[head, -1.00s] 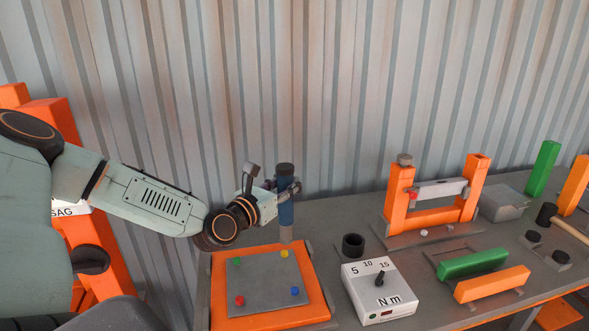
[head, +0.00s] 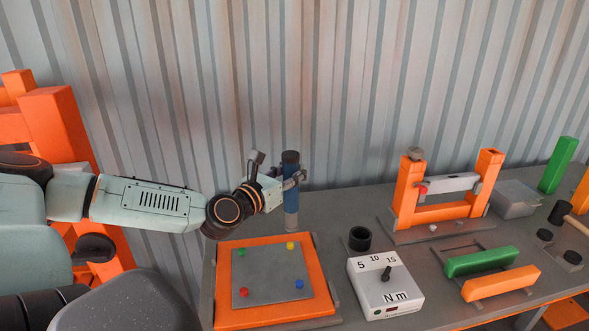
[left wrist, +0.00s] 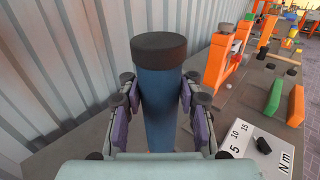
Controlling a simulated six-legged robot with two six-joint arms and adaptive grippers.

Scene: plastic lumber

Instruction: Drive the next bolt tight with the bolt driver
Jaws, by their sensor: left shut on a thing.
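The bolt driver (head: 291,185) is a blue upright cylinder with a black cap and a grey lower end. My left gripper (head: 297,180) is shut on it. In the left wrist view the driver (left wrist: 160,95) stands between the two fingers. In the head view its lower end appears just behind the yellow bolt (head: 290,245); whether it touches anything is unclear. Green (head: 241,252), red (head: 244,292) and blue (head: 299,284) bolts mark the other corners of the grey plate (head: 268,272), which lies on an orange block (head: 225,310). My right gripper is not in view.
A white torque box (head: 385,290) with a dial marked 5, 10, 15 stands right of the block, near a black cup (head: 360,239). An orange frame (head: 407,195) and green (head: 480,262) and orange (head: 501,283) bars are further right. A corrugated wall (head: 350,80) rises behind.

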